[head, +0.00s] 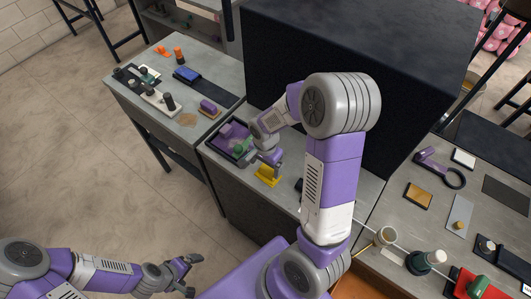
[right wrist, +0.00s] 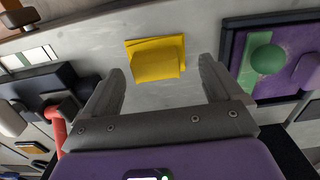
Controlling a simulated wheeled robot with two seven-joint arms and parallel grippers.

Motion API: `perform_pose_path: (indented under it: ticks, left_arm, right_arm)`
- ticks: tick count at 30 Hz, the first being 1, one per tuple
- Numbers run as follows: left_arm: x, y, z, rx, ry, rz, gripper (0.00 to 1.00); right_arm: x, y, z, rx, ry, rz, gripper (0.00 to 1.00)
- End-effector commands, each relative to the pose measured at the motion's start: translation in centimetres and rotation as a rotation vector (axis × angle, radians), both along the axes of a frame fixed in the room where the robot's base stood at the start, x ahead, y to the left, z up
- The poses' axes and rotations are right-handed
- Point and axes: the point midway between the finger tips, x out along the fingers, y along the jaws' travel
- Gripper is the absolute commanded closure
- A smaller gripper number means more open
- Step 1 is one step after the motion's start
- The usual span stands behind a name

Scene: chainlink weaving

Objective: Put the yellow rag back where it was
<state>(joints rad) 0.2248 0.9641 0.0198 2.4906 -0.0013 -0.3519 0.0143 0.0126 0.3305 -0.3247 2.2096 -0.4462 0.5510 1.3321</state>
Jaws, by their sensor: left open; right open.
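The yellow rag (head: 268,175) lies folded on the grey bench top in the head view, near the bench's front edge. It also shows in the right wrist view (right wrist: 156,58), ahead of my right gripper's fingers. My right gripper (head: 270,157) is beside and above the rag, open and empty; in the right wrist view its fingers (right wrist: 163,85) are spread with the rag between and beyond them, apart from it. My left gripper (head: 188,272) is low at the left, over the floor, open and empty.
A purple tray (head: 228,140) with a green knob sits left of the rag. A dark block (head: 345,70) stands behind the bench. The left bench (head: 180,95) and right bench (head: 430,210) hold several tools. A black item with a red part (right wrist: 55,115) lies left in the right wrist view.

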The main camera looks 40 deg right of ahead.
Motion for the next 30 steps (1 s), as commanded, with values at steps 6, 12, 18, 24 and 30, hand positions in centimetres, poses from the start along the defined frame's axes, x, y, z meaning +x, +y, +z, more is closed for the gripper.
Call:
perform_pose_path:
  ticks: [6, 12, 18, 24, 30]
  left_arm:
    - [0.0, 0.0, 0.6, 0.0, 0.0, 0.0, 0.0]
    - [0.0, 0.0, 0.8, 0.0, 0.0, 0.0, 0.0]
    - [0.0, 0.0, 0.9, 0.0, 0.0, 0.0, 0.0]
    - [0.0, 0.0, 0.9, 0.0, 0.0, 0.0, 0.0]
    - [0.0, 0.0, 0.9, 0.0, 0.0, 0.0, 0.0]
  right_arm:
    - [0.1, 0.0, 5.1, 0.0, -0.006, 0.0, 0.07]
    - [0.1, 0.0, 7.7, 0.0, -0.003, 0.0, 0.07]
    - [0.0, 0.0, 8.4, 0.0, 0.0, 0.001, 0.07]
    - [0.0, 0.0, 8.4, 0.0, 0.0, 0.0, 0.07]
    - [0.0, 0.0, 8.4, 0.0, 0.0, 0.0, 0.07]
